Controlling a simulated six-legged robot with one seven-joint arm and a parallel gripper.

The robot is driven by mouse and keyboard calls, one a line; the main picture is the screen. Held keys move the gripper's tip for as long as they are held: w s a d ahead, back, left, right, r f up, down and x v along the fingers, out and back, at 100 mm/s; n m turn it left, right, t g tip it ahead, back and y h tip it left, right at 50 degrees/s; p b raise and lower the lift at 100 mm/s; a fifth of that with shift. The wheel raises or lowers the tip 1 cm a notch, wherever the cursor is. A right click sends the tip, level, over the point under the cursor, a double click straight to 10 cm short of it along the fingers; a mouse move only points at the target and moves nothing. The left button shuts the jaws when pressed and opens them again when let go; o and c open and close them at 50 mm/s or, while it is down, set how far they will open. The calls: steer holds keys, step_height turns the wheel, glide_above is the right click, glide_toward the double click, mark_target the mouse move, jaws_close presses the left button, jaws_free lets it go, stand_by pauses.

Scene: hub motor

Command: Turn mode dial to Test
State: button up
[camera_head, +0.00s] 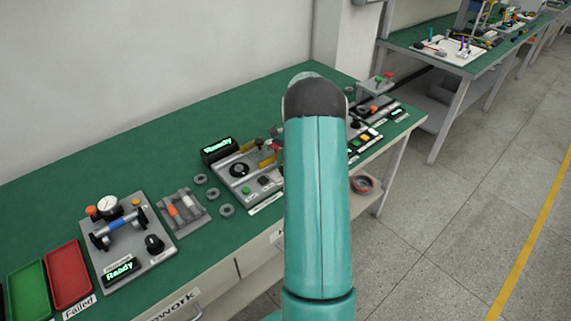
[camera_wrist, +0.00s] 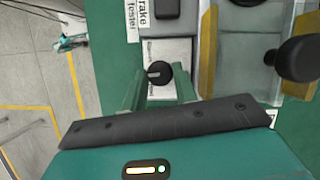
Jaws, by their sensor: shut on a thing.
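The mode dial (camera_wrist: 158,72) is a small round black knob with a light pointer mark, on a pale labelled panel in the wrist view. My gripper (camera_wrist: 158,80) has its two green fingers on either side of the dial and is shut on it. The lettering beside the dial is too small to read, so I cannot tell its setting. In the head view my arm covers the gripper, and I cannot make out the held dial there.
A partly cut-off "Brake tester" label (camera_wrist: 133,20) lies beside the panel. A black ball-ended handle (camera_wrist: 297,59) and a yellow bar (camera_wrist: 208,50) stand to the right. In the head view, several devices line the green bench (camera_head: 150,135), with a red tray (camera_head: 68,275) at the left.

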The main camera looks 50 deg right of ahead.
steer(key=n, duration=0.2)
steer(key=n+g, duration=0.1)
steer(key=n, duration=0.1)
steer(key=n+g+h, duration=0.1)
steer(key=n, duration=0.2)
steer(key=shift+w, duration=0.25)
stand_by(0.4)
steer(key=o, duration=1)
steer(key=shift+c, duration=0.2)
steer(key=shift+a, duration=0.1)
